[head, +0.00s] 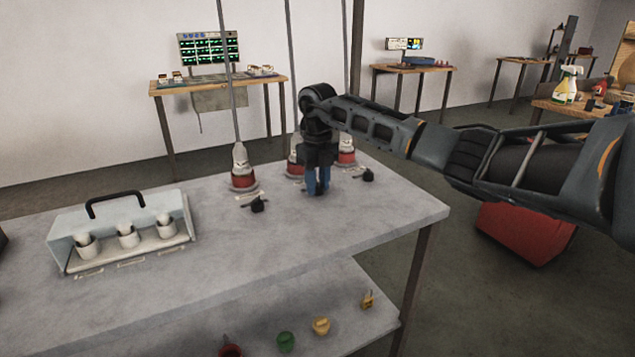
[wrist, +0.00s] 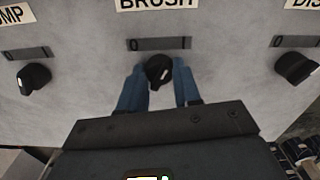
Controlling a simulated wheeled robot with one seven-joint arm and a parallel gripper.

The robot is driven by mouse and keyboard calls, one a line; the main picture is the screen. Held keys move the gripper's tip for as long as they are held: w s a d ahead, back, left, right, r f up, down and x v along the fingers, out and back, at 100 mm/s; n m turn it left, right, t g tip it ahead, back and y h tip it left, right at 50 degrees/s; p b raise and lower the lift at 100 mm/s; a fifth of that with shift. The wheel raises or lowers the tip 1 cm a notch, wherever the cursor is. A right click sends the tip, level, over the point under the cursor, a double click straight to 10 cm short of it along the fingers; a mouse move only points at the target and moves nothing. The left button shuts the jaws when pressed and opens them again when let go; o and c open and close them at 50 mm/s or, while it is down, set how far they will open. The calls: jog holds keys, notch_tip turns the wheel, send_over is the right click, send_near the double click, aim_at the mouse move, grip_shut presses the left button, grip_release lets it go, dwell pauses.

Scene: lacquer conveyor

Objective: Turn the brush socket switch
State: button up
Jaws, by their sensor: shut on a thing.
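The brush socket switch is a round black knob (wrist: 159,70) below the "BRUSH" label (wrist: 158,4) in the wrist view. My gripper (wrist: 158,88) has one blue finger on each side of this knob and is shut on it. In the head view my gripper (head: 318,183) points down at the table, and its fingers hide the brush knob. A black knob stands on each side, the left one (wrist: 33,76) under a label ending in "MP" and the right one (wrist: 296,67) under a label starting with "DIS".
Red and white sockets with cables, such as the left one (head: 243,171), stand behind the knobs on the grey table (head: 330,240). A pale case with a black handle (head: 118,232) holds several white cups at the left. Small coloured items lie on the lower shelf (head: 275,310).

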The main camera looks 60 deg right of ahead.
aim_at(318, 183)
jog(key=shift+r+n, duration=0.1)
jog(key=shift+n, duration=0.2)
jog(key=n, duration=1.1)
jog(key=shift+n, duration=0.3)
dwell(0.4)
jog(key=o, duration=1.1)
jog(key=shift+c, duration=0.2)
jog(key=shift+r, duration=3.85)
